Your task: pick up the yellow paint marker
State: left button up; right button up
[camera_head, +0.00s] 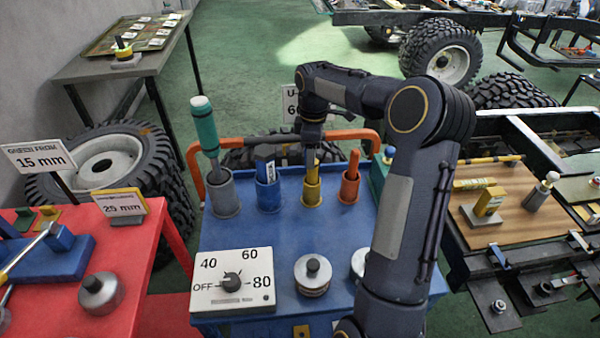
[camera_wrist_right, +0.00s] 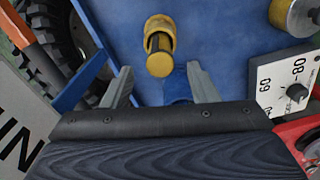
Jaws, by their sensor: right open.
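The yellow paint marker (camera_wrist_right: 159,63) stands upright in a yellow cup (camera_head: 312,190) on the blue table. Its round yellow end and dark body show in the right wrist view. In the head view its top (camera_head: 313,162) shows just under my right gripper (camera_head: 312,146). My right gripper is open, with its two fingers (camera_wrist_right: 162,85) apart to either side of the marker's near end in the wrist view. I cannot tell whether a finger touches it. My left gripper is not in view.
On the same row stand a grey cup (camera_head: 223,196) with a tall teal-handled tool, a blue cup (camera_head: 267,194) and an orange cup (camera_head: 349,188), each holding something. An orange rail (camera_head: 240,143) runs behind. A dial box (camera_head: 232,281) and metal weights (camera_head: 313,275) sit in front.

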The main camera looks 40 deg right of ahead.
aim_at(312, 181)
notch_tip(312, 181, down, 7)
jog(key=shift+s+d+r+p, duration=0.1)
jog(key=shift+d+r+p, duration=0.05)
jog(key=shift+p, duration=0.15)
jog(key=shift+r, duration=0.1)
jog(key=c, duration=1.1)
